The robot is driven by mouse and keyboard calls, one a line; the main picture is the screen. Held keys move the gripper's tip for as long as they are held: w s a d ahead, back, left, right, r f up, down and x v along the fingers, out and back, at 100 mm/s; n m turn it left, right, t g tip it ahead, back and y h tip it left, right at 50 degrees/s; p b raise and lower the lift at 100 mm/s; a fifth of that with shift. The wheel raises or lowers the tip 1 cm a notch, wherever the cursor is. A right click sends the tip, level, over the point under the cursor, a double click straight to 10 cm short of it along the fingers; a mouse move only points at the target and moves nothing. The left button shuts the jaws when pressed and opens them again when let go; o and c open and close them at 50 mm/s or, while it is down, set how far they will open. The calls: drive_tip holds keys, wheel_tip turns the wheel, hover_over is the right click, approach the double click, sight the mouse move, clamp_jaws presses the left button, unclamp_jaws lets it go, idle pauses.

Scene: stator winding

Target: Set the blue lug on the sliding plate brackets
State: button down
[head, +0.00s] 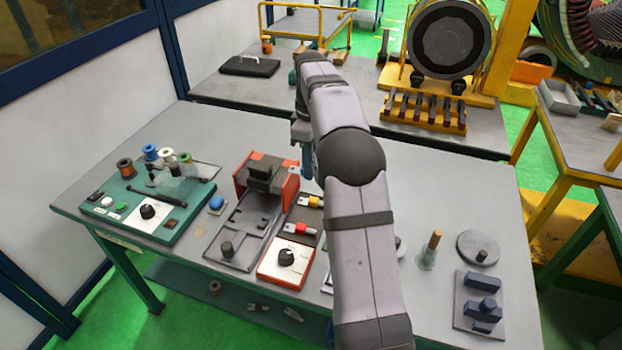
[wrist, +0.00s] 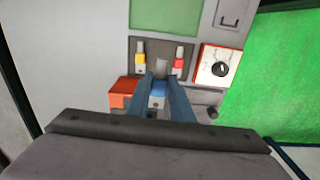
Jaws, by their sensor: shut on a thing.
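My gripper (wrist: 160,82) is shut on the blue lug (wrist: 158,89), whose grey metal end points away from me between the fingertips. In the wrist view the lug appears between a yellow lug (wrist: 140,61) and a red lug (wrist: 179,60) on a dark plate (wrist: 150,45). I cannot tell its height above the plate or whether it touches. In the head view my gripper (head: 305,160) hangs beside the orange-red block, mostly hidden by my arm. The yellow lug (head: 315,201) and red lug (head: 299,229) lie in front of it.
An orange-red block (head: 275,172) stands behind a grey plate fixture (head: 236,238). A control box with a black knob (head: 286,258) stands at the dark plate's front. A green console (head: 145,205) is at left. Grey blocks on a plate (head: 478,305) are at right.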

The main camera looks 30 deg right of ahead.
drive_tip(key=shift+r, duration=0.4)
drive_tip(key=shift+a+r, duration=0.2)
drive_tip(key=shift+r, duration=0.05)
drive_tip(key=a+f+n+p, duration=0.3)
drive_tip(key=a+p, duration=0.5)
drive_tip(key=a, duration=0.5)
drive_tip(key=w+a+f+m, duration=0.2)
drive_tip(key=w+f, duration=0.2)
drive_tip(key=f, duration=0.2)
drive_tip(key=shift+w+a+f+m+p, duration=0.3)
drive_tip(key=shift+w+a+f+m, duration=0.05)
drive_tip(key=shift+w+f+m, duration=0.05)
drive_tip(key=shift+f, duration=0.1)
